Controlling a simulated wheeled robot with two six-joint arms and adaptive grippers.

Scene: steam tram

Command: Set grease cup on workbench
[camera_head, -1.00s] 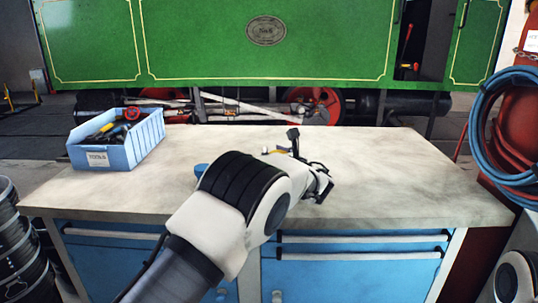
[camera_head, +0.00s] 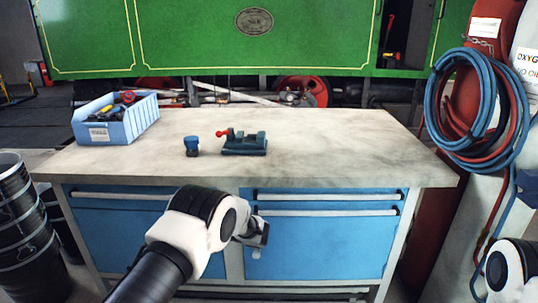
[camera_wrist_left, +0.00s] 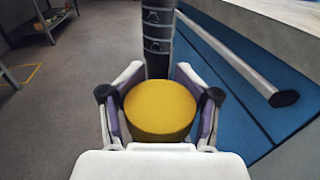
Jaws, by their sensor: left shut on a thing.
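My left gripper (camera_head: 262,236) is in front of the workbench's drawers, below the top's front edge in the head view. In the left wrist view its fingers (camera_wrist_left: 160,108) are shut on a yellow, round-topped piece, which I take for the grease cup (camera_wrist_left: 160,108). Its lower part is hidden. In the head view I cannot make the cup out behind the gripper. The workbench (camera_head: 330,150) has a worn pale top and blue drawers. My right gripper is not in view; only part of my right arm shows at the lower right.
On the bench stand a blue bin (camera_head: 117,122) of tools, a small blue-topped item (camera_head: 192,146) and a dark green vise-like device (camera_head: 245,145) with a red knob. The top's right half is clear. Black drums (camera_head: 22,215) stand left; hoses (camera_head: 480,110) hang right.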

